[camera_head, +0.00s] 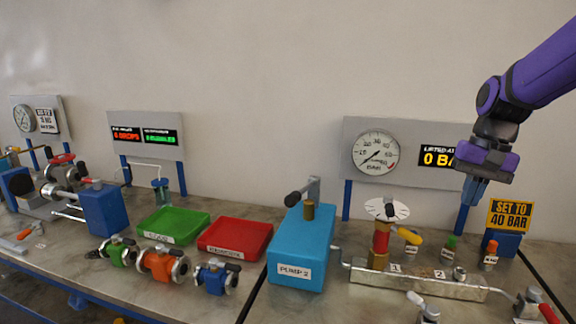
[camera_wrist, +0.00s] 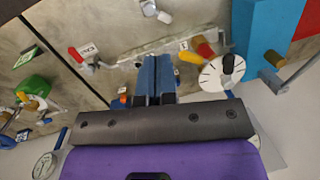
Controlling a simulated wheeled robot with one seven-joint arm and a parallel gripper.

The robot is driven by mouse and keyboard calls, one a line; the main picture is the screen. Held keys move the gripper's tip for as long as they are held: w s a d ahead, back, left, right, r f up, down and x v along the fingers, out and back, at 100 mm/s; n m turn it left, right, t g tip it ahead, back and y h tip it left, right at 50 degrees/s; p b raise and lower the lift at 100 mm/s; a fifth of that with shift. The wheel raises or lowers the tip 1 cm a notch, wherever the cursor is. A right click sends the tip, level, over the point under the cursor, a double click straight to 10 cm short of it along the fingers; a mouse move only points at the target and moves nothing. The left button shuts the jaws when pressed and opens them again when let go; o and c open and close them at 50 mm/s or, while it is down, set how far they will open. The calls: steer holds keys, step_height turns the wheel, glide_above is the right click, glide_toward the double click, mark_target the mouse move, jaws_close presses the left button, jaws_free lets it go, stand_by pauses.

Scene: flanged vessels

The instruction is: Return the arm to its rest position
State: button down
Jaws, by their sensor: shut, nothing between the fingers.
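My purple arm reaches in from the upper right in the head view. My gripper (camera_head: 474,192) hangs fingers-down in front of the right gauge panel, above the bench. Its blue fingers (camera_wrist: 157,72) are together with nothing between them in the wrist view. The metal manifold (camera_head: 430,281) with its white dial (camera_head: 386,208) stands below and left of the fingers, apart from them.
The blue Pump 2 box (camera_head: 303,248), red tray (camera_head: 236,239), green tray (camera_head: 174,225) and several flanged valves (camera_head: 162,264) stand to the left. The "set to 40 bar" sign (camera_head: 511,215) is close right of my gripper.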

steer(key=s+a+r+n+t+h, duration=0.1)
steer(key=s+a+r+n+t, duration=0.1)
steer(key=s, duration=0.7)
steer(key=s+a+r+n+t, duration=0.2)
steer(key=s+t, duration=0.2)
steer(key=s, duration=0.6)
steer(key=shift+a+r+n+h, duration=0.15)
steer(key=shift+a+n+h, duration=0.15)
steer(key=shift+h, duration=0.1)
